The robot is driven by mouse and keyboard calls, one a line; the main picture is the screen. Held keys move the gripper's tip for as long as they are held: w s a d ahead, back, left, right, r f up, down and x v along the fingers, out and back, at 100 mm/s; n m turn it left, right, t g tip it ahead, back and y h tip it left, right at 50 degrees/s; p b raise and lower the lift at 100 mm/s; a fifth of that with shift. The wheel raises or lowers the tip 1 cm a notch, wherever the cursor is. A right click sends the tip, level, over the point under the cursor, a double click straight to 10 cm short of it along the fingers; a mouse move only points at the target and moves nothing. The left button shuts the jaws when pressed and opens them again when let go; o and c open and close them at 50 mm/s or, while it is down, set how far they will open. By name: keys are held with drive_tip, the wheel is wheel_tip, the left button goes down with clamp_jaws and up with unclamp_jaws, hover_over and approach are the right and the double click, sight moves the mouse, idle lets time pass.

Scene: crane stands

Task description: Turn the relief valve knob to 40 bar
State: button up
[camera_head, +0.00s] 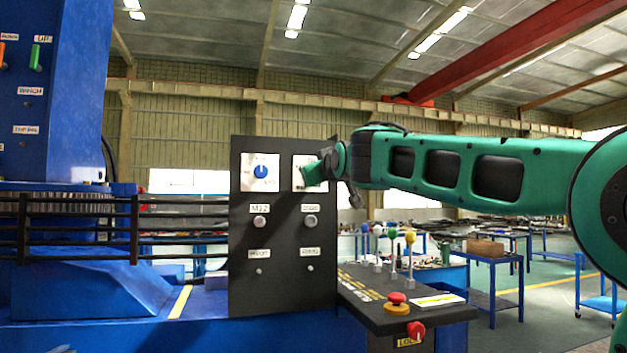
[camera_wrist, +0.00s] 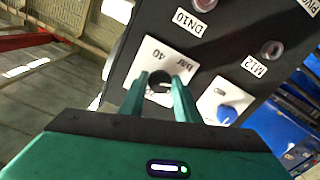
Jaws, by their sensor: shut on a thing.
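The relief valve knob (camera_wrist: 157,79) is a small dark knob on a white plate (camera_wrist: 152,48) marked "40 bar", which appears upside down in the wrist view. My gripper (camera_wrist: 160,88) has one green finger on each side of the knob and is shut on it. The knob's pointer cannot be made out. In the head view, my gripper (camera_head: 312,174) is at the upper right of the black panel (camera_head: 285,282) and covers the knob; a strip of its white plate (camera_head: 298,160) shows.
A blue knob (camera_head: 260,172) on a white plate is close to the left; it also shows in the wrist view (camera_wrist: 227,113). Ports labelled M12 and DN10 lie below. A console (camera_head: 375,313) with levers (camera_head: 409,255) and a red button (camera_head: 397,298) juts out at lower right.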

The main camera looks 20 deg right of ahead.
drive_tip(key=shift+f+n, duration=0.15)
drive_tip(key=shift+n, duration=0.65)
drive_tip(key=o, duration=1)
drive_tip(key=shift+o, duration=0.2)
drive_tip(key=shift+s, duration=0.1)
drive_tip(key=s, duration=1)
drive_tip(key=shift+s, duration=0.25)
